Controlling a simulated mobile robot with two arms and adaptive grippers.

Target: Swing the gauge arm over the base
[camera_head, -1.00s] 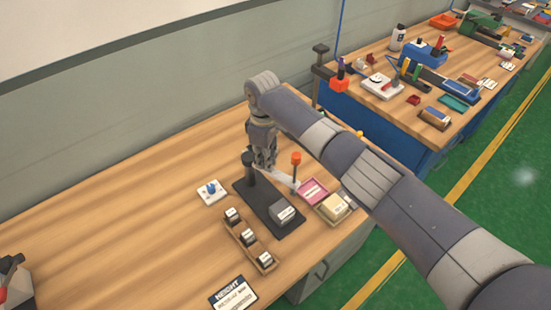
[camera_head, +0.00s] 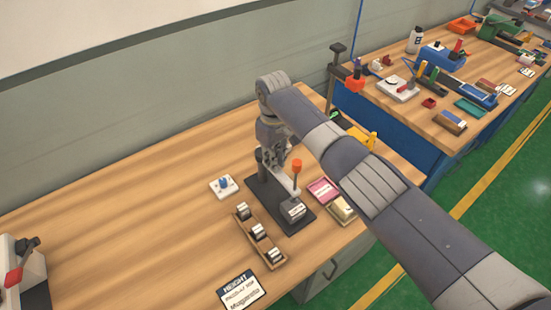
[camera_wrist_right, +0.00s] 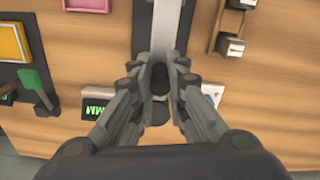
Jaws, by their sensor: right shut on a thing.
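The gauge has a dark base (camera_head: 268,190) on the near wooden bench, with a grey labelled block (camera_head: 296,210) on its front end. The light grey gauge arm (camera_head: 283,181) has an orange-topped upright (camera_head: 297,165) at its outer part. It now lies above the base, pointing toward the block. My right gripper (camera_head: 272,160) is at the post end and shut on the gauge arm. In the right wrist view, the arm (camera_wrist_right: 167,28) runs up from between the fingertips (camera_wrist_right: 160,78), along the dark base. The fingers partly hide the exact contact. My left gripper is not in view.
A pink tray (camera_head: 323,190) and a yellow block (camera_head: 342,210) lie right of the base. A wooden rack (camera_head: 249,233) of small blocks, a white plate with a blue knob (camera_head: 224,185) and a height card (camera_head: 240,290) are nearby.

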